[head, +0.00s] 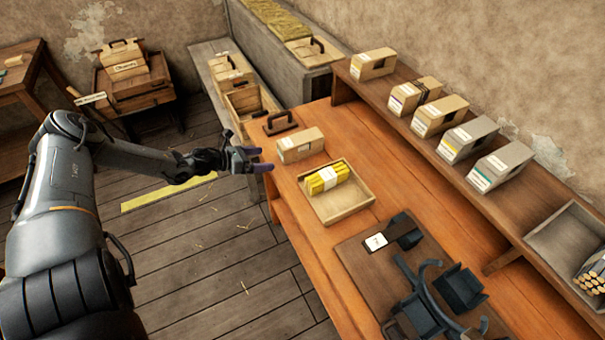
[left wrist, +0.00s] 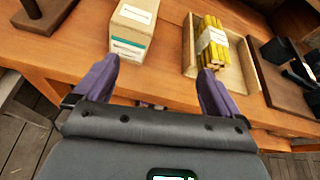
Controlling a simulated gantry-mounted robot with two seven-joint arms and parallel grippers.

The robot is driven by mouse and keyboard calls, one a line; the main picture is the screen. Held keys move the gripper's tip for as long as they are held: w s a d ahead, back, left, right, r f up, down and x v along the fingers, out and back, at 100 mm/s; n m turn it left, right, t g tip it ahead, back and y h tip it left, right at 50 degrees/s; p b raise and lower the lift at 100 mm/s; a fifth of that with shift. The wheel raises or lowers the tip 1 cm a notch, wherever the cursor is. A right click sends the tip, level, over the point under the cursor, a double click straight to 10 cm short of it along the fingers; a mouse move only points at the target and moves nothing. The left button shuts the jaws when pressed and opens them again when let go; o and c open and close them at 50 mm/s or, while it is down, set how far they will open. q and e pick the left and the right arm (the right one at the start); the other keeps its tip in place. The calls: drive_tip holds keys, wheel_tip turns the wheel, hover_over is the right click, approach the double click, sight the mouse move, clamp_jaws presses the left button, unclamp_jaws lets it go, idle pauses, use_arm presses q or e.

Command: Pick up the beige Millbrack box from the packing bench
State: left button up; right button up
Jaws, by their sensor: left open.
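A beige box (head: 300,145) with a pale label on its end lies on the orange-brown packing bench (head: 290,205), near the bench's left end. It also shows in the left wrist view (left wrist: 133,30), ahead of the left fingertips and nearer the left finger. The print on its label is too small to read. My left gripper (head: 258,159) is open and empty at the bench's left edge, just short of the box. In the left wrist view its two purple fingers (left wrist: 160,75) stand wide apart. My right gripper is not in view.
A wooden tray (head: 345,208) with a yellow bundle (head: 326,177) sits right of the box. A dark handled block (head: 280,122) stands behind it. A dark handwheel press (head: 430,295) is on the near bench. Several boxes line the raised shelf (head: 400,125).

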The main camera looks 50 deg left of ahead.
sight(286, 143)
use_arm(q)
drive_tip(key=shift+m, duration=0.9)
drive_tip(key=shift+w+a+f+b, duration=0.15)
drive_tip(key=shift+w+a+b, duration=0.35)
drive_tip(key=shift+w+b, duration=0.85)
drive_tip(key=shift+w+a+f+b, duration=0.15)
drive_tip(key=shift+w+a+b, duration=0.35)
drive_tip(key=shift+w+b, duration=0.85)
drive_tip(key=shift+w+a+f+b, duration=0.15)
drive_tip(key=shift+w+a+b, duration=0.35)
drive_tip(key=shift+w+b, duration=0.85)
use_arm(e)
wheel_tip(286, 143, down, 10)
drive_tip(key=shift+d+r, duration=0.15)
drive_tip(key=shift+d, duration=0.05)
use_arm(q)
drive_tip(key=b+x, duration=0.2)
drive_tip(key=x, duration=0.1)
drive_tip(key=shift+w+a+f, duration=0.1)
drive_tip(key=shift+a+f, duration=0.05)
drive_tip(key=shift+b+x, duration=0.75)
drive_tip(key=shift+x, duration=0.25)
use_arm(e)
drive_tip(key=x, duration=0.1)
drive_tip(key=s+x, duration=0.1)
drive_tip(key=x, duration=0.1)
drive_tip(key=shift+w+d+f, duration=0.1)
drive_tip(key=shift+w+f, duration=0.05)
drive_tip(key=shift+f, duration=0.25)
